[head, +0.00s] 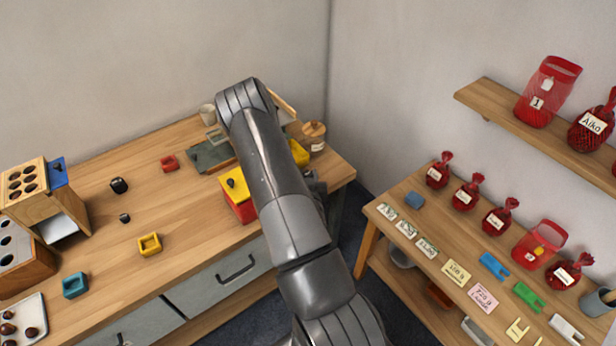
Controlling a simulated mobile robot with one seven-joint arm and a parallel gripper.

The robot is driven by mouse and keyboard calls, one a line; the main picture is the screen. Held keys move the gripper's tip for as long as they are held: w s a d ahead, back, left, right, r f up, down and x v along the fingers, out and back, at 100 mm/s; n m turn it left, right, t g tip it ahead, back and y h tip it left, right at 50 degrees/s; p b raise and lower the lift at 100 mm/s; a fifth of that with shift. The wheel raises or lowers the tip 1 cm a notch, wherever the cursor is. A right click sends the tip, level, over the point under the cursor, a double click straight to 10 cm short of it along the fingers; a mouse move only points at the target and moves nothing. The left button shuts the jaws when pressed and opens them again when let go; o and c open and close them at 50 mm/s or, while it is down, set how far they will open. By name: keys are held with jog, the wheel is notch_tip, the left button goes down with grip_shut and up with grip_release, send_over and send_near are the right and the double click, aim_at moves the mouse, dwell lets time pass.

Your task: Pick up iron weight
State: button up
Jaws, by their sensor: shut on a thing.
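Two small dark pieces that look like iron weights stand on the wooden workbench (200,220). The larger dark weight (119,185) is at the left middle, and the smaller dark weight (125,218) is just in front of it. My arm reaches up over the right part of the bench and bends at its far end. My gripper is hidden behind the arm, so its fingers and anything between them do not show. A small grey shape (312,182) shows just right of the arm near the bench's right end; I cannot tell what it is.
A red and yellow box (237,195) and a grey-green device (212,153) are beside my arm. Red (169,163), yellow (150,244) and teal (75,285) holders lie on the bench. A lidded jar (314,137) stands at back right. Bare wood lies between the holders.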

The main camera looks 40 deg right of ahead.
jog(key=c, duration=0.3)
